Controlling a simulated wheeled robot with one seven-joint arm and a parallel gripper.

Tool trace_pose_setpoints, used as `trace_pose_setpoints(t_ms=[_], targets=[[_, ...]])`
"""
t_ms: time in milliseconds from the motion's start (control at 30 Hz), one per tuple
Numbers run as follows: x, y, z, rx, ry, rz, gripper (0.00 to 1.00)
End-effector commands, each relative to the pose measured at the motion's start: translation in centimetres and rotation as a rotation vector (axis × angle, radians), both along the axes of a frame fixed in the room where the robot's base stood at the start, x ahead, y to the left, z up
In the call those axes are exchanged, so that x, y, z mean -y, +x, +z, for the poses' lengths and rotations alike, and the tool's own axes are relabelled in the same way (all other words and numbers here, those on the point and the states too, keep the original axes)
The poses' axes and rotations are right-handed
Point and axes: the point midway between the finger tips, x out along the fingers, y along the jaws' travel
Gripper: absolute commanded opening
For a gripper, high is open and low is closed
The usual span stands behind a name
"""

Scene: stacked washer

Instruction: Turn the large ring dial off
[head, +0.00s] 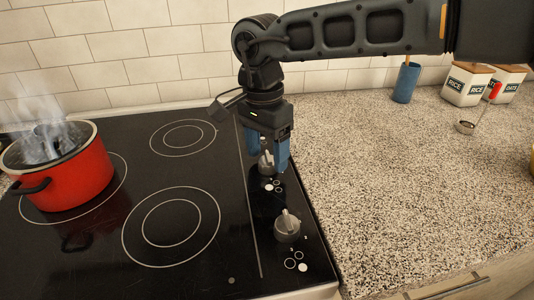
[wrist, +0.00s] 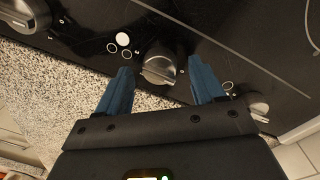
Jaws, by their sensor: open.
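Several grey dials stand along the right edge of the black cooktop. The middle dial (wrist: 158,68) lies between my gripper's fingertips in the wrist view; in the head view this dial (head: 266,163) is partly covered by the fingers. My gripper (head: 268,152) points down over it, its blue fingers open on either side; it also shows in the wrist view (wrist: 161,72). I cannot tell whether the fingers touch it. The front dial (head: 287,225) stands clear, nearer the camera. Another dial (wrist: 258,107) is partly hidden behind my gripper. Small circle marks sit beside the dials.
A steaming red pot (head: 62,170) sits on the left of the cooktop (head: 90,265). The speckled counter (head: 400,180) at the right is mostly clear. A blue cup (head: 405,82), white canisters (head: 466,84) and a ladle (head: 467,127) are at its back.

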Motion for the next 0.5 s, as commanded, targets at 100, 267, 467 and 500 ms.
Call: trace_pose_setpoints(t_ms=[100,267,467,500], targets=[[-0.1,0.1,1.9,0.003,0.001,0.0,0.68],[-0.2,0.2,4.5,0.003,0.002,0.0,0.68],[-0.3,0.3,6.5,0.002,0.001,0.0,0.68],[-0.3,0.3,6.7,0.002,0.001,0.0,0.68]])
